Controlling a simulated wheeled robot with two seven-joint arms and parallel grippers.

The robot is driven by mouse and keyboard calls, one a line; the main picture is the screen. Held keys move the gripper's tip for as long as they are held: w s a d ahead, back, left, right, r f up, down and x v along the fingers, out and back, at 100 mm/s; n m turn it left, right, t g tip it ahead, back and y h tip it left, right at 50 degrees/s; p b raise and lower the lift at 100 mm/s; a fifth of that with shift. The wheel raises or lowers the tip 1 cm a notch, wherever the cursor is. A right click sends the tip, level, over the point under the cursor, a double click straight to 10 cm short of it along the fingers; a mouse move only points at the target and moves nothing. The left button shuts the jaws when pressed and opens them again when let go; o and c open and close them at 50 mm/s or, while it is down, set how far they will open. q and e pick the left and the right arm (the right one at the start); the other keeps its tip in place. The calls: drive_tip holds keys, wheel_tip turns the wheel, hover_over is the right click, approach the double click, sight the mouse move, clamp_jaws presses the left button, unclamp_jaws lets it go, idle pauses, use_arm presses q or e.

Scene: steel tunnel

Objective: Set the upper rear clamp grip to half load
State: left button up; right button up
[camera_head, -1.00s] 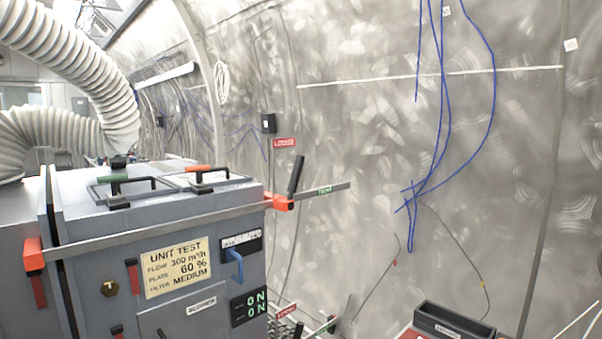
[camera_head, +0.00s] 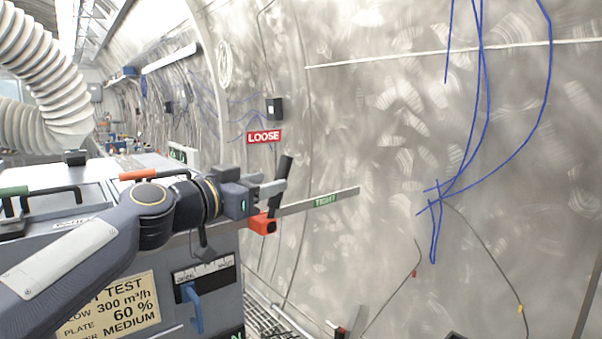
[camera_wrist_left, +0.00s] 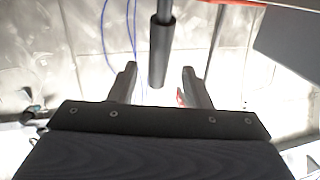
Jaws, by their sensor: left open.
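The upper clamp's black grip (camera_head: 281,180) stands tilted above its orange jaw (camera_head: 262,223) at the end of the steel bar (camera_head: 340,196). My left gripper (camera_head: 272,188) is at the grip, its fingers partly hiding it in the head view. In the left wrist view the grip (camera_wrist_left: 159,52) hangs between the two spread fingers of my open gripper (camera_wrist_left: 159,72), with gaps on both sides. A green TIGHT label (camera_head: 325,200) is on the bar, and a red LOOSE sign (camera_head: 264,137) shows behind the grip. My right gripper is not in view.
The grey test unit (camera_head: 215,285) stands below my left arm, with green and orange handles (camera_head: 139,175) on top and a blue lever (camera_head: 193,305) in front. A ribbed white hose (camera_head: 45,70) arches at left. Blue cables (camera_head: 486,100) hang on the steel wall.

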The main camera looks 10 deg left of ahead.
sight(287, 177)
use_arm(q)
drive_tip(key=p+x, duration=0.2)
drive_tip(key=x, duration=0.3)
drive_tip(key=shift+w+d+r, duration=0.1)
drive_tip(key=shift+w+d, duration=0.05)
drive_tip(key=shift+w, duration=0.05)
drive_tip(key=shift+w+d, duration=0.3)
drive_tip(key=shift+w, duration=0.25)
clamp_jaws()
